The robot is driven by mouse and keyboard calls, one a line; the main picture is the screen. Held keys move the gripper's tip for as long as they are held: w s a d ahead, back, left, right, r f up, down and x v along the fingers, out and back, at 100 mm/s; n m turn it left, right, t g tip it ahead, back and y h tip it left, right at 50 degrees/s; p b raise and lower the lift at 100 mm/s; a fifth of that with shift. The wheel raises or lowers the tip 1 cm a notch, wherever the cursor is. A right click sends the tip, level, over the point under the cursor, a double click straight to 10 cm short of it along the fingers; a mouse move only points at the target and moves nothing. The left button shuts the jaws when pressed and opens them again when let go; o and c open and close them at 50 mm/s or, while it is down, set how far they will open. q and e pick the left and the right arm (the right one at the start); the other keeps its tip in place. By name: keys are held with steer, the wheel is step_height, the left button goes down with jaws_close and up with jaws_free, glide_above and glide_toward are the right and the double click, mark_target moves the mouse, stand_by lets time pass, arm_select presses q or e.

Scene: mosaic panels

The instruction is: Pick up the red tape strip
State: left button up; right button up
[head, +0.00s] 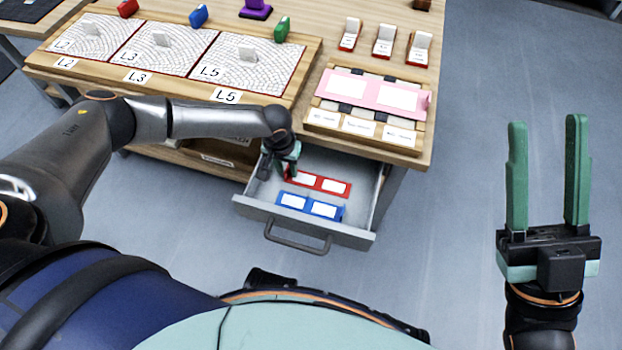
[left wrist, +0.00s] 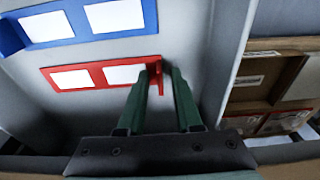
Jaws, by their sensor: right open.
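The red tape strip (head: 334,186) lies in the open grey drawer and has two white labels. In the left wrist view the red strip (left wrist: 75,78) lies flat, with a narrow red tab at its right end. My left gripper (head: 289,170) reaches down into the drawer at the strip's left end in the head view. In the left wrist view my left gripper's fingertips (left wrist: 164,72) are on either side of the tab. A narrow gap shows between them; whether they clamp the tab is unclear. My right gripper (head: 546,180) is open and empty, away to the right.
A blue strip (head: 293,201) with two white labels lies nearer the drawer handle (head: 297,241). The drawer walls (head: 377,190) enclose both strips. The wooden table (head: 424,150) above carries mosaic panels (head: 165,50) and a pink strip (head: 375,90). Floor right of the table is clear.

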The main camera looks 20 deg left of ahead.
arm_select(q)
jaws_close()
stand_by(0.5)
